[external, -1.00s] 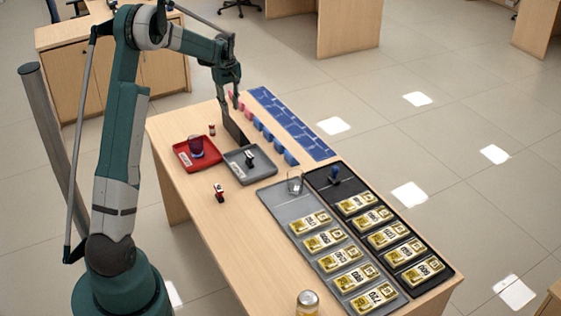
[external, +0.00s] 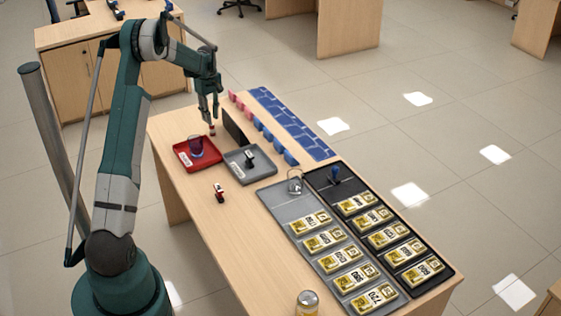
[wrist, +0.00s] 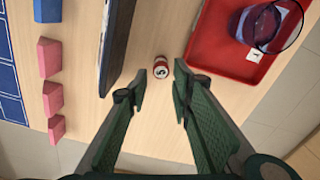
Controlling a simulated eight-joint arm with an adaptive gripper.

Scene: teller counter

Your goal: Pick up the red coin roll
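The red coin roll (wrist: 161,67), a small red cylinder with a pale band marked 5, sits on the wooden counter between the red tray and a dark upright panel. In the external view the coin roll (external: 211,132) shows small, just below my fingertips. My gripper (external: 209,116) is above it and points down. In the wrist view my gripper (wrist: 158,80) is open, its green fingers spread on either side of the coin roll with nothing between the pads. I cannot tell the exact height gap.
The red tray (external: 181,153) holds a purple glass (external: 196,146). A grey tray (external: 236,170) holds a small dark object. The dark panel (wrist: 118,45) stands close beside the coin roll. Pink blocks (wrist: 52,92) and blue blocks (external: 268,136) line the far side. A small red-and-black item (external: 219,193) stands nearer.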

